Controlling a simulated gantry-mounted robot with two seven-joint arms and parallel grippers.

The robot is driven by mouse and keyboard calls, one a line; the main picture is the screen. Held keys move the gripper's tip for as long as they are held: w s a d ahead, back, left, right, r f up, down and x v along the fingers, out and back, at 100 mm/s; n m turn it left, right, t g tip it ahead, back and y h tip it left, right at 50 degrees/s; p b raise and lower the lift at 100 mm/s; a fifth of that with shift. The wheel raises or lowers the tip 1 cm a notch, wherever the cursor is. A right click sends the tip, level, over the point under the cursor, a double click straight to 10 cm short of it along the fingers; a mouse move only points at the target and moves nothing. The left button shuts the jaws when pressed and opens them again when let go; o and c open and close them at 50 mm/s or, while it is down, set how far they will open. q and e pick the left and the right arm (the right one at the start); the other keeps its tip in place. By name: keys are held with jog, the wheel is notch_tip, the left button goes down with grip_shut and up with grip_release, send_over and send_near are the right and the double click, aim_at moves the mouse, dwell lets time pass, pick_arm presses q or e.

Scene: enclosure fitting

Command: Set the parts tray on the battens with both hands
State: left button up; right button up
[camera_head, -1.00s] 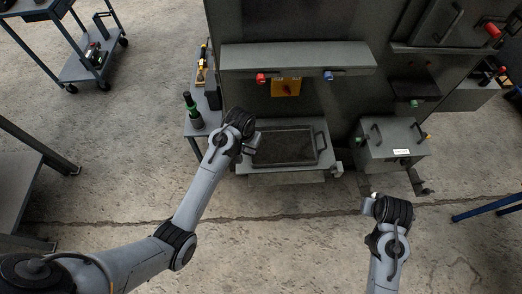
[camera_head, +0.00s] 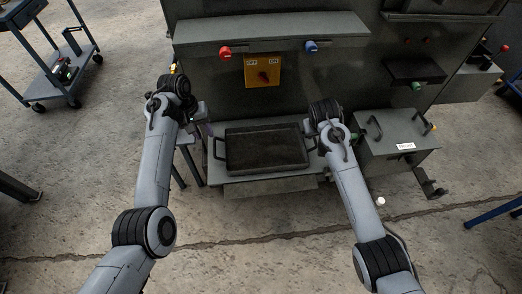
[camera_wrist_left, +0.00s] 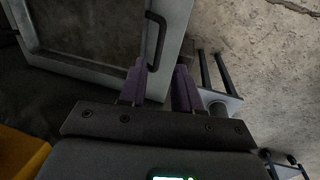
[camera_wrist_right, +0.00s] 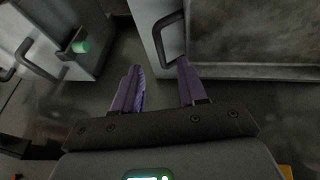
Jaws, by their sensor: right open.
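The parts tray (camera_head: 266,148) is a dark, shallow rectangular tray on a grey ledge (camera_head: 270,186) at the front of the cabinet, with a bar handle at each end. My left gripper (camera_head: 203,116) is open near the tray's left handle; in the left wrist view that handle (camera_wrist_left: 155,42) shows just ahead of the fingers (camera_wrist_left: 160,66). My right gripper (camera_head: 311,129) is near the right end; in the right wrist view its open fingers (camera_wrist_right: 160,66) are close to the right handle (camera_wrist_right: 160,42). I cannot tell whether either handle lies between the fingers. I cannot make out the battens.
A cabinet shelf with a red knob (camera_head: 225,53) and a blue knob (camera_head: 311,47) overhangs behind the tray. A yellow switch plate (camera_head: 263,70) is below it. A grey box (camera_head: 397,142) with handles stands to the right. Open floor lies in front.

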aim_at(214, 148)
pick_arm(q)
jog(key=shift+f, duration=0.1)
pick_arm(e)
jog(key=shift+f, duration=0.1)
pick_arm(q)
jog(key=f, duration=0.2)
jog(key=d+f, duration=0.1)
jog(key=f, duration=0.4)
jog(key=shift+d+f, duration=0.25)
pick_arm(e)
jog(key=x, duration=0.7)
jog(key=shift+w+d+f, duration=0.1)
jog(key=shift+f, duration=0.2)
pick_arm(q)
jog(key=shift+w+d+f, duration=0.15)
jog(key=shift+d+f, duration=0.05)
jog(key=shift+f, duration=0.75)
pick_arm(e)
jog(key=shift+x, duration=1)
pick_arm(q)
jog(key=shift+d+f, duration=0.1)
jog(key=shift+f, duration=0.35)
pick_arm(e)
jog(key=shift+w+f, duration=0.15)
jog(key=shift+f, duration=0.2)
pick_arm(q)
jog(key=shift+c, duration=0.5)
pick_arm(e)
jog(key=shift+c, duration=0.4)
